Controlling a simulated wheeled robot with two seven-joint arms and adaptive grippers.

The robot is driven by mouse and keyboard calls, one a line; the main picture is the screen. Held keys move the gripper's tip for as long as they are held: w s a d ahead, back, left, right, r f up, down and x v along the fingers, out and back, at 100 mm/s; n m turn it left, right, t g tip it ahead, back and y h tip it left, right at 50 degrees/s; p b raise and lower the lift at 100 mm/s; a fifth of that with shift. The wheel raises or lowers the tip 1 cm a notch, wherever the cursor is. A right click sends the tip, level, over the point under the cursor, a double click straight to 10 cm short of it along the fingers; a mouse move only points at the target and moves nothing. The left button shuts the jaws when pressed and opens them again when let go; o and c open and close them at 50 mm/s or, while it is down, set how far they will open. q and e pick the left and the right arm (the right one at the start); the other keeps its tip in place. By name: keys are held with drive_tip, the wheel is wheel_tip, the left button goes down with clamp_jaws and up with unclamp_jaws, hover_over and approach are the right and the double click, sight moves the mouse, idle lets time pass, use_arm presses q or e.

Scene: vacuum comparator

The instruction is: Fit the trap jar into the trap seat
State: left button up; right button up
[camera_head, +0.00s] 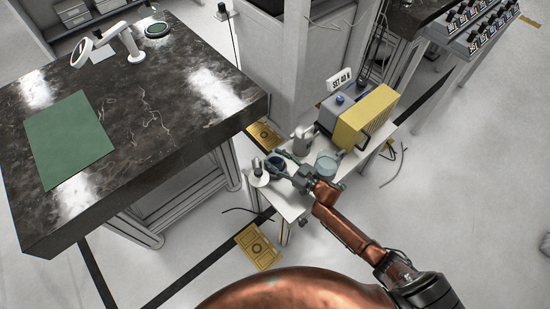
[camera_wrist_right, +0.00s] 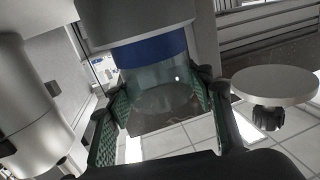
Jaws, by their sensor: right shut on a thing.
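My right gripper (camera_head: 279,167) is at the small white table, reaching in from the right. In the right wrist view its green-padded fingers (camera_wrist_right: 165,115) are shut on a clear jar (camera_wrist_right: 160,88) with a blue band (camera_wrist_right: 150,49) at its top. I take this for the trap jar. A grey cylinder (camera_wrist_right: 140,18) shows directly above the blue band; it may be the trap seat. I cannot tell whether the jar touches it or is seated. In the head view the gripper and nearby parts largely hide the jar. My left gripper is not in view.
A round white disc (camera_wrist_right: 275,85) is close right of the gripper in the wrist view. A pale metal body (camera_wrist_right: 35,100) is close left. A clear vessel (camera_head: 326,165) and a yellow-grey unit (camera_head: 357,116) stand on the white table (camera_head: 290,206). A dark stone-topped table (camera_head: 150,120) is left.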

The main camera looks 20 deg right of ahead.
drive_tip(key=shift+f, duration=0.15)
drive_tip(key=o, duration=1.6)
drive_tip(key=v, duration=1.2)
idle(0.5)
